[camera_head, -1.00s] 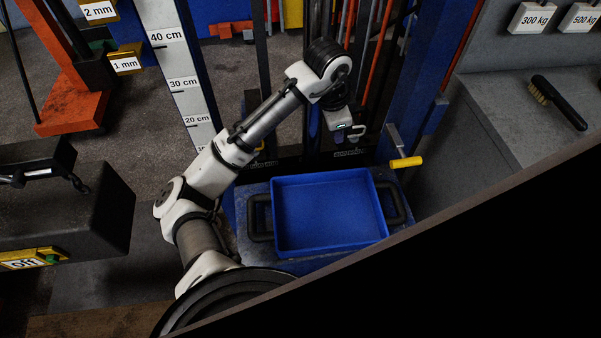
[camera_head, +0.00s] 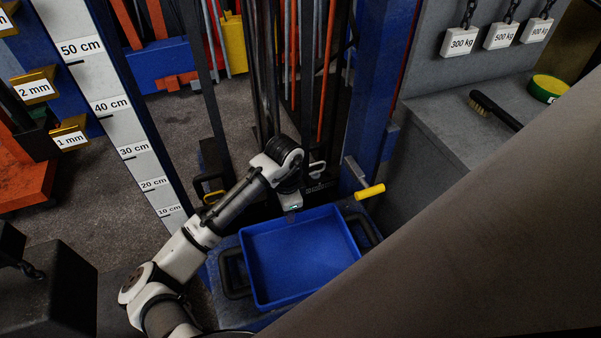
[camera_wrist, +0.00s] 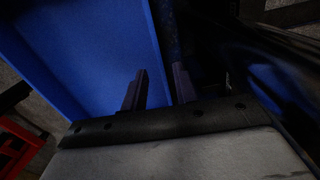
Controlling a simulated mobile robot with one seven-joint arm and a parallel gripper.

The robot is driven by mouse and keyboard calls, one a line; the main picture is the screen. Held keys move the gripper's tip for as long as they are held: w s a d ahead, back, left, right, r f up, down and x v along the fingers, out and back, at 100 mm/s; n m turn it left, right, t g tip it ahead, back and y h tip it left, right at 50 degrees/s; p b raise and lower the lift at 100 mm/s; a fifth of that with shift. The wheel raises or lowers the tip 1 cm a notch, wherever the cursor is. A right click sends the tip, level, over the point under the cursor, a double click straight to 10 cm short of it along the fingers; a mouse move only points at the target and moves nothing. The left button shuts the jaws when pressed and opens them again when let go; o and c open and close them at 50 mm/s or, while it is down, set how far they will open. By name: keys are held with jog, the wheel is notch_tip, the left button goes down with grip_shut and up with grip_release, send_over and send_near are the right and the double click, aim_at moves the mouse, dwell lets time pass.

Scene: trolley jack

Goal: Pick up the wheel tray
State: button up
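The wheel tray is a shallow blue rectangular tray (camera_head: 300,262), lying upright and empty on a scuffed blue base in the head view. My gripper (camera_head: 294,209) is at the middle of its back rim; its fingers are hard to make out there. In the wrist view the tray (camera_wrist: 90,50) fills the left side. My gripper's two dark fingers (camera_wrist: 160,84) are apart, one over the tray's inside and the other beyond its edge. The tray's rim runs between them in the picture. I cannot tell whether either finger touches it.
Black loop handles flank the tray, left (camera_head: 232,275) and right (camera_head: 366,228). A crank with a yellow grip (camera_head: 370,191) sticks out behind its right corner. A white height scale (camera_head: 122,115) stands left. A grey bench (camera_head: 450,125) with a brush (camera_head: 495,110) is right.

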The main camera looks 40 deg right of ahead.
jog(key=shift+f+p, duration=0.3)
jog(key=shift+f, duration=1.65)
grip_shut()
